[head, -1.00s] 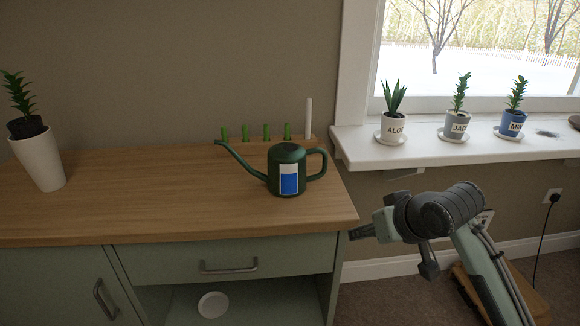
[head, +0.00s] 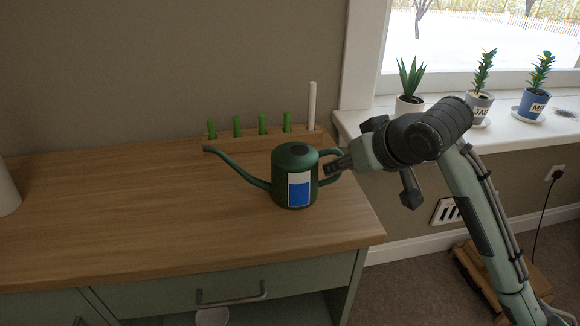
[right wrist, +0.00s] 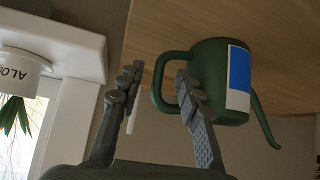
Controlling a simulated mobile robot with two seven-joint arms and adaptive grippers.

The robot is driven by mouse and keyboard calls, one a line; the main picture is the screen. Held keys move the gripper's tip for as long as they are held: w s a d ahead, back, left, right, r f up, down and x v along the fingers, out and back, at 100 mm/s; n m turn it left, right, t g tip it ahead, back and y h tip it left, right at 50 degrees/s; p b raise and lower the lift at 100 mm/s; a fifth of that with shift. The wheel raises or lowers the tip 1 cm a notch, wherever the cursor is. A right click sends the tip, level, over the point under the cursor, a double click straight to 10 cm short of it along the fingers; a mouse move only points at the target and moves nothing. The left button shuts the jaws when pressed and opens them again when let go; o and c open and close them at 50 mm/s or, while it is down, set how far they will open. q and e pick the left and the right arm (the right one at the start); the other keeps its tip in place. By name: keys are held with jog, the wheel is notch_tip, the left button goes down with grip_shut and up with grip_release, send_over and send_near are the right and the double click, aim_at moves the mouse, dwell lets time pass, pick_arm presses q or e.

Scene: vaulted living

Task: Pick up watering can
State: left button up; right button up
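The dark green watering can (head: 280,178) stands upright on the wooden cabinet top near its right end, with its spout to the left, its handle to the right and a blue and white label in front. My right gripper (head: 332,172) is at the handle side of the can in the head view. In the right wrist view its two fingers (right wrist: 155,95) are spread apart. The can (right wrist: 212,75) shows beyond them, with its handle by the right-hand finger; whether they touch is unclear. My left gripper is not in view.
A wooden rack (head: 222,144) with several green pieces and a white stick stands behind the can. Potted plants (head: 409,104) line the windowsill (head: 440,146) at right. A white pot (head: 7,190) is at the left edge. The cabinet top (head: 110,215) left of the can is clear.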

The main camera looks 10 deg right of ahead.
jog(key=shift+w+f, duration=0.3)
jog(key=shift+f, duration=0.15)
jog(key=x, duration=0.4)
jog(key=shift+w+a, duration=0.1)
jog(key=shift+w, duration=0.2)
jog(key=shift+w+f, duration=0.3)
jog(key=shift+f, duration=0.05)
jog(key=c, duration=0.5)
grip_shut()
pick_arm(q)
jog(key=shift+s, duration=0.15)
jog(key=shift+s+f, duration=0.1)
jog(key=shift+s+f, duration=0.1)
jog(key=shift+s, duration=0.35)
pick_arm(e)
jog(key=shift+r, duration=0.1)
